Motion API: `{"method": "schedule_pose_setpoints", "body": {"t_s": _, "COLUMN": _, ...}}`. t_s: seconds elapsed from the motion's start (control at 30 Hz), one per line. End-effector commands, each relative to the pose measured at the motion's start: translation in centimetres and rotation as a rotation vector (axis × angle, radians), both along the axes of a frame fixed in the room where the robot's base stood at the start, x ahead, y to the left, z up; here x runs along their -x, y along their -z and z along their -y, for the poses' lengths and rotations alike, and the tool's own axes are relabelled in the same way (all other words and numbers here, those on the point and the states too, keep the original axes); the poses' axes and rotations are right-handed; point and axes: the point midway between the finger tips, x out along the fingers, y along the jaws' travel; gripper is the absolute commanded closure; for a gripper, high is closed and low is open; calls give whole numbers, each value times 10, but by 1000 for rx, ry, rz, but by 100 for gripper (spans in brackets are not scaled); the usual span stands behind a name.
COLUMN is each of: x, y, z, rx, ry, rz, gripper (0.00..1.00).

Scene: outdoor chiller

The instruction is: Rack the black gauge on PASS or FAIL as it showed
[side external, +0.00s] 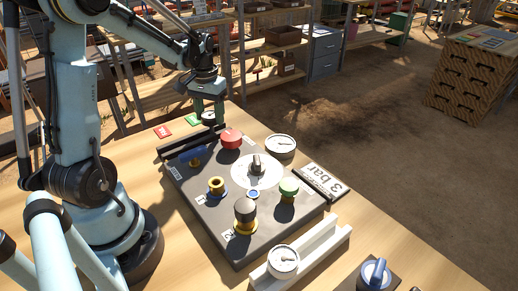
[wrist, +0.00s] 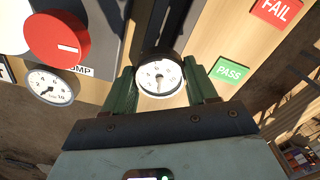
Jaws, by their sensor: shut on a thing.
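My gripper (wrist: 161,92) is shut on the black gauge (wrist: 159,77), with one green finger on each side of it. Its white dial faces the wrist camera, and its thin needle is too small to read surely. In the side view my gripper (side external: 208,111) is at the far end of the panel, close to the black rack (side external: 172,152). I cannot tell whether the gauge touches the rack. The green PASS label (wrist: 229,71) lies just right of the gauge in the wrist view, with the red FAIL label (wrist: 276,9) beyond it.
The dark panel (side external: 190,205) carries a red button (side external: 231,138), a central dial and several knobs. Another gauge (side external: 281,146) stands at its far right, near a "3 bar" sign (side external: 321,181). A third gauge (side external: 283,262) is at the white rack (side external: 312,250) in front.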

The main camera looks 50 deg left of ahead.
Motion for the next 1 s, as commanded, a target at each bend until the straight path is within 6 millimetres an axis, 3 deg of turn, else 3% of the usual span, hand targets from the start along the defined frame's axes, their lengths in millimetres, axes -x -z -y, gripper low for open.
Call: {"method": "schedule_pose_setpoints", "body": {"t_s": 1.0, "x": 0, "y": 21, "z": 0, "rx": 0, "ry": 0, "rz": 0, "gripper": 100}}
